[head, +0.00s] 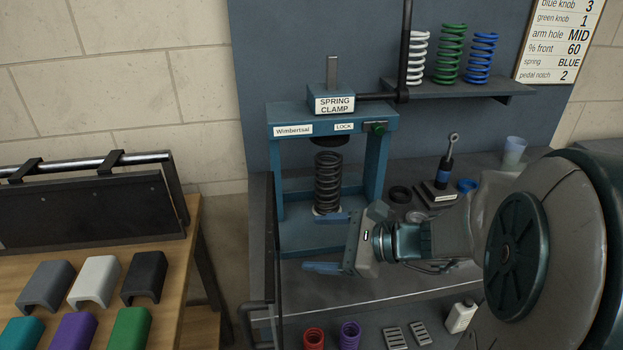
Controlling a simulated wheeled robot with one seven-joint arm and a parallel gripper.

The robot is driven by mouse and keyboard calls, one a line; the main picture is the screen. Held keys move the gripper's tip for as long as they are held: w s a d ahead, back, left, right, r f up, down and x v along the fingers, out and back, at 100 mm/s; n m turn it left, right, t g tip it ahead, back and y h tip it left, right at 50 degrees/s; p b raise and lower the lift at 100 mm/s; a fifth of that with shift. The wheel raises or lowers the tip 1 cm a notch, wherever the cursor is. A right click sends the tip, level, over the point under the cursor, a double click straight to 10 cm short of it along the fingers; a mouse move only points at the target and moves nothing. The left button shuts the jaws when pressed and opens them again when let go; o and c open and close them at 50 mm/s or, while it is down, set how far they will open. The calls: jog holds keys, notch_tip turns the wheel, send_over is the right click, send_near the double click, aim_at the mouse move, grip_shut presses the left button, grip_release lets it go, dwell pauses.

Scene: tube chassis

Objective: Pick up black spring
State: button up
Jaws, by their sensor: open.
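The black spring (328,182) stands upright inside the blue spring clamp frame (374,165), below the dark round press plate. Its foot rests on a pale seat, partly hidden by my gripper's upper finger. My gripper (322,243) is open, its two blue fingers pointing left, in front of and below the spring in the picture. Nothing is between the fingers. I cannot tell the exact depth gap between the fingers and the spring.
White, green and blue springs (481,58) stand on a shelf (455,88) at upper right. A black upright post (275,250) borders the bench's left side. Red and purple springs (349,335) sit below.

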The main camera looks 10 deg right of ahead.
aim_at(337, 195)
jog(key=w+d+m+t+h+b, duration=0.1)
jog(key=w+d+m+t, duration=0.1)
jog(key=d+m, duration=0.1)
jog(key=w+d+f+m+t+h+b, duration=0.1)
jog(key=w+d+m+t, duration=0.1)
jog(key=d+m+t, duration=0.1)
jog(key=w+d+m+t+b, duration=0.1)
jog(key=w+d+m+t, duration=0.2)
jog(key=d, duration=0.1)
jog(key=shift+d+f+m+h, duration=0.25)
jog(key=shift+m+h, duration=0.05)
jog(key=shift+h, duration=0.1)
jog(key=shift+w+d, duration=0.1)
jog(key=shift+w, duration=0.2)
jog(key=x, duration=0.7)
jog(key=shift+w+r, duration=0.1)
jog(key=shift+x, duration=3)
jog(key=c, duration=1.1)
jog(key=shift+r, duration=0.1)
jog(key=shift+c, duration=1.2)
